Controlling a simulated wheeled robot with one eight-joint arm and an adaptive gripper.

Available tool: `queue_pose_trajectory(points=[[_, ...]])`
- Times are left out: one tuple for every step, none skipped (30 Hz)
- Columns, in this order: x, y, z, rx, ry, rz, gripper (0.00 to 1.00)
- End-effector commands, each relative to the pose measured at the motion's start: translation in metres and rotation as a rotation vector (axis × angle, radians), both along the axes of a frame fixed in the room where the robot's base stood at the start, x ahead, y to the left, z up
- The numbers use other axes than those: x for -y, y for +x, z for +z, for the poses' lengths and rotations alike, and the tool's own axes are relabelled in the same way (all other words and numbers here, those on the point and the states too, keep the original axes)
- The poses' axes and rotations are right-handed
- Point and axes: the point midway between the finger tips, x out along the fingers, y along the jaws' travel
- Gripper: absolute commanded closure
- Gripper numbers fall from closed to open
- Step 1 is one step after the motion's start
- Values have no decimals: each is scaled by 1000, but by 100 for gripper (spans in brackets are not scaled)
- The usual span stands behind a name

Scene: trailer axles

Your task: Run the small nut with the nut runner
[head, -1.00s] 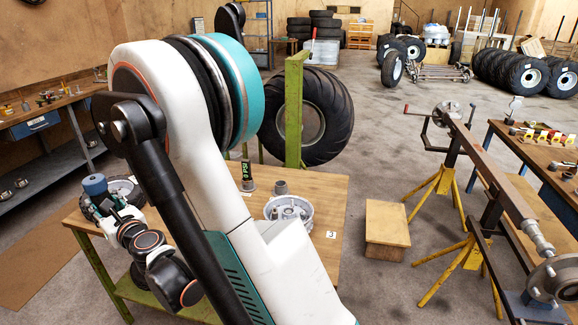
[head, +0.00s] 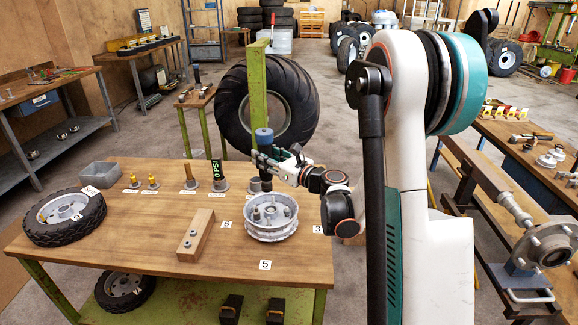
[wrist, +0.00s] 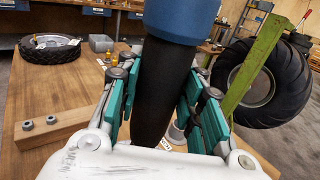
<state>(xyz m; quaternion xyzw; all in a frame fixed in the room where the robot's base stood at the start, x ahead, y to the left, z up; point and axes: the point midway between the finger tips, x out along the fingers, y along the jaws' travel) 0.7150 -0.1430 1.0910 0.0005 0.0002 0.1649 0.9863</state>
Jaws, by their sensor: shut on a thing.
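My gripper (head: 268,157) is shut on an upright black tool with a blue top, likely the nut runner (head: 264,136); in the wrist view its black body (wrist: 165,85) stands between the green-padded fingers. It is held above the back right of the workbench, behind the silver hub. Its lower end is hidden in the wrist view. A wooden block (head: 205,228) lies to the front left of the gripper and carries two grey nuts, one farther back (head: 193,232) and one nearer (head: 187,244). I cannot tell which is smaller.
The workbench (head: 140,225) also holds a silver hub (head: 271,222), a small tyred wheel (head: 64,213), a grey bin (head: 98,174) and a row of upright fittings, including one marked PSI (head: 217,174). A green post (head: 258,85) and large tyre (head: 235,115) stand behind.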

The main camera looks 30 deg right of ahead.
Motion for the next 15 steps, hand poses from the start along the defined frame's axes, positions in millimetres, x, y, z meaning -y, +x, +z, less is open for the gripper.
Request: queue_pose_trajectory(points=[[17, -7, -4, 1, 1, 18, 100], [22, -11, -5, 1, 1, 33, 100], [30, -16, -6, 1, 1, 51, 100], [34, -20, -7, 1, 1, 63, 100], [38, -24, -7, 1, 1, 75, 100], [43, -28, -8, 2, 2, 87, 100], [45, -30, -8, 2, 2, 96, 100], [47, -32, -8, 2, 2, 102, 100], [50, -35, -9, 2, 2, 110, 100], [51, -36, -9, 2, 2, 114, 100], [52, -37, -9, 2, 2, 117, 100], [52, -38, -9, 2, 2, 120, 100], [52, -38, -9, 2, 2, 122, 100], [52, -38, -8, 2, 2, 123, 100], [52, -38, -8, 2, 2, 123, 100]])
